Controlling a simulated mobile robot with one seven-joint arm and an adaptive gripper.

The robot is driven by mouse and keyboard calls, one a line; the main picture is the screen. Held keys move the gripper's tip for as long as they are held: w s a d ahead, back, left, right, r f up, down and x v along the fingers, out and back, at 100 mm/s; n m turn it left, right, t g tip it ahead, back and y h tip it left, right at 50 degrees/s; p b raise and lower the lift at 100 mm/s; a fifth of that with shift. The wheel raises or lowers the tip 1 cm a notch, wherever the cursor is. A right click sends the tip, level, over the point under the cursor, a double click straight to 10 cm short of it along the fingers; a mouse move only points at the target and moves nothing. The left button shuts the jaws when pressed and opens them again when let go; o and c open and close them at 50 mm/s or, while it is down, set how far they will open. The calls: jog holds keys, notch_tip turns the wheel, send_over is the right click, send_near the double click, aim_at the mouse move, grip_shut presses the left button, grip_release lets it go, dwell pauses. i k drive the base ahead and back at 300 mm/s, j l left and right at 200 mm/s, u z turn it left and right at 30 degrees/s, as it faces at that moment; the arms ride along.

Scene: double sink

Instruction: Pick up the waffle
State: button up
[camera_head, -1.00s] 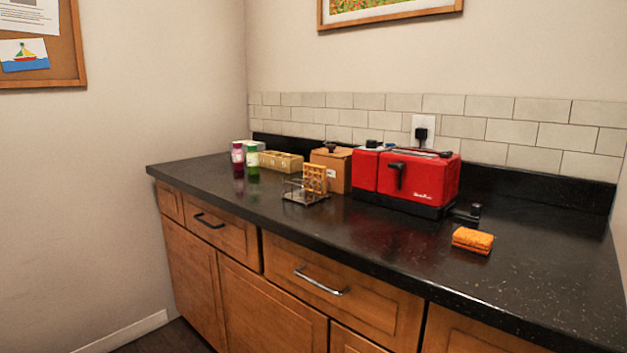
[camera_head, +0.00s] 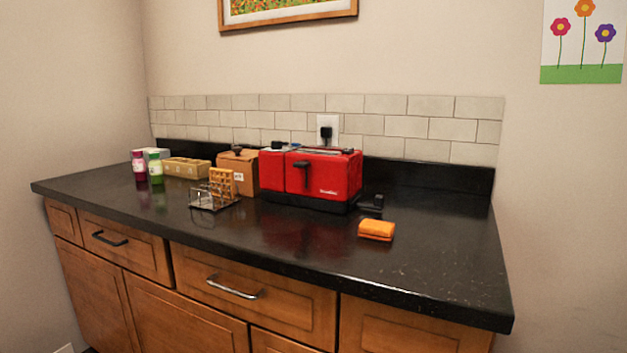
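A golden-brown waffle (camera_head: 222,182) with a grid pattern stands upright in a small metal wire rack (camera_head: 203,200) on the black counter. The rack is left of the middle of the view, in front of a brown cardboard box (camera_head: 239,165). My gripper is not in view.
A red toaster (camera_head: 325,180) stands right of the rack against the back of the black counter (camera_head: 440,245). A small black object (camera_head: 373,204) lies beside it. Two small bottles (camera_head: 147,167) and a tan tray (camera_head: 187,167) stand at the left.

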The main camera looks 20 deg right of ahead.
aim_at(222, 175)
jog(key=i+j+z, duration=0.15)
jog(key=i+j, duration=0.2)
jog(key=i+j+z, duration=0.1)
jog(key=i+j, duration=0.25)
jog(key=i+j+z, duration=0.15)
jog(key=i+j, duration=0.2)
jog(key=i+j+z, duration=0.1)
jog(key=i+j, duration=0.2)
jog(key=j, duration=0.3)
jog(key=i+j+z, duration=0.15)
jog(key=i+j, duration=0.15)
jog(key=j, duration=0.15)
jog(key=i, duration=0.5)
